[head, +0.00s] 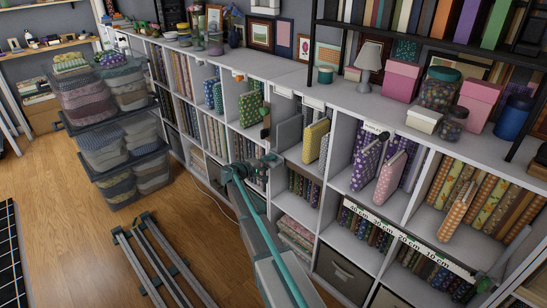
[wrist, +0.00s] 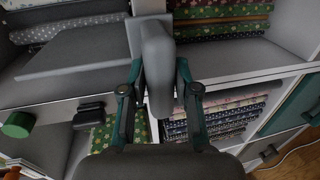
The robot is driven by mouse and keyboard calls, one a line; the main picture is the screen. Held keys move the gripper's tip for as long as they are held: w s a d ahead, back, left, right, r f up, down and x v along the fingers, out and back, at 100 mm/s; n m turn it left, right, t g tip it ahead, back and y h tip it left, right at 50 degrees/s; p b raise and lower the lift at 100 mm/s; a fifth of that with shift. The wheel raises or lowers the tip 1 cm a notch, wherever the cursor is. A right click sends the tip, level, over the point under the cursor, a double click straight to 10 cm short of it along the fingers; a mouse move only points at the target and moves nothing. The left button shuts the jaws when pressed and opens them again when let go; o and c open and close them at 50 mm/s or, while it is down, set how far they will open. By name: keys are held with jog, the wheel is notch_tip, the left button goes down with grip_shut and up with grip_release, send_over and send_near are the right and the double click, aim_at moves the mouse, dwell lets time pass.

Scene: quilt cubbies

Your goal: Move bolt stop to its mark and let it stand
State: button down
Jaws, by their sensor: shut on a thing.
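My gripper (head: 266,163) is at the front of a middle cubby in the head view. In the wrist view its two dark green fingers (wrist: 158,98) are closed from both sides on a grey rounded piece (wrist: 158,72), which I take to be the bolt stop. A lighter grey plate (wrist: 136,34) stands behind the gripped piece. A broad grey panel (wrist: 85,62) lies beside it and also shows in the head view (head: 287,133); I cannot tell if it is joined to the bolt stop. I cannot make out the mark.
A green knob (wrist: 18,125) and a dark block (wrist: 88,113) are at the cubby edge beside my gripper. Green dotted fabric (head: 250,107) stands one cubby left, and yellow dotted fabric (head: 314,140) to the right. A strip with centimetre labels (head: 399,233) runs along a shelf edge.

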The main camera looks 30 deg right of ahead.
jog(key=shift+s+d+f+b, duration=0.1)
jog(key=shift+s+d+b, duration=0.65)
jog(key=shift+s, duration=1.75)
jog(key=shift+s+d+r+b, duration=0.1)
jog(key=shift+s+d+b, duration=0.65)
jog(key=shift+s, duration=1.8)
jog(key=shift+s+d+f+b, duration=0.1)
jog(key=shift+s+d+b, duration=0.65)
jog(key=shift+s, duration=1.75)
jog(key=c, duration=0.8)
grip_release()
jog(key=shift+w, duration=0.15)
jog(key=shift+c, duration=0.6)
jog(key=v, duration=0.7)
jog(key=shift+b, duration=0.4)
